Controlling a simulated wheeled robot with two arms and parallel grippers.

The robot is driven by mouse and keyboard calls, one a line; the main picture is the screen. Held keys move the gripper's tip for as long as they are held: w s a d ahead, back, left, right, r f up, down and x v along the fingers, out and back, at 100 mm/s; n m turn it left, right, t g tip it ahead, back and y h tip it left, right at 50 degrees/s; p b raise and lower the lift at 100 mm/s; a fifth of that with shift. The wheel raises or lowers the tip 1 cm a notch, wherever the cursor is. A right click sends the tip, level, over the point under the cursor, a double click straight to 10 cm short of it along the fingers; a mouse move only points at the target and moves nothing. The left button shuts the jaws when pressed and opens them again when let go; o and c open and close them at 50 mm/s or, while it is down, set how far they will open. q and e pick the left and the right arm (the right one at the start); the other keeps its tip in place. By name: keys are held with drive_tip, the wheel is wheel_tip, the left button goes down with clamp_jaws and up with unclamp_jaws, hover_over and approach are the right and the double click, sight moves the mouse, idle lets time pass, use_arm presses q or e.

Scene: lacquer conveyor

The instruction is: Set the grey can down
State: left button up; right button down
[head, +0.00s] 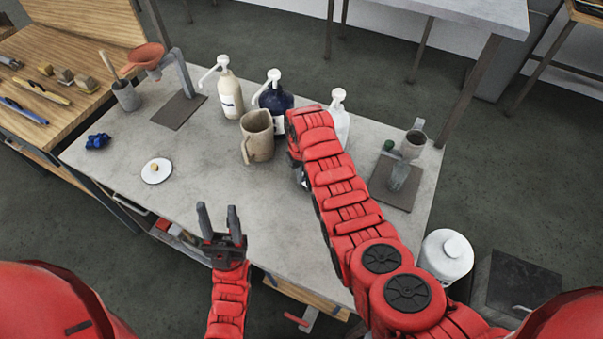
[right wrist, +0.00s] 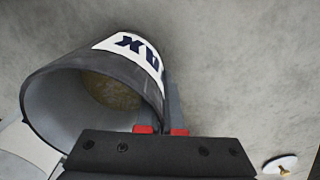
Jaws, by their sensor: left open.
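The grey can (right wrist: 100,95) fills the left of the right wrist view, its open mouth toward the camera, with a white label carrying dark letters. My right gripper (right wrist: 160,131) is shut on the can's wall, one red-based finger on each side of the rim. The grey concrete tabletop shows behind the can; whether its base touches the table I cannot tell. In the head view my right arm hides nearly all of the can and the gripper. My left gripper (head: 219,211) is open and empty over the table's front edge.
A beige jug (head: 257,136) and pump bottles (head: 228,92) stand behind my right gripper on the grey table (head: 205,170). The table's middle left is clear.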

drive_tip(key=shift+w+f, duration=0.1)
drive_tip(key=c, duration=1.5)
unclamp_jaws()
drive_tip(key=shift+f, duration=0.1)
drive_tip(key=o, duration=0.4)
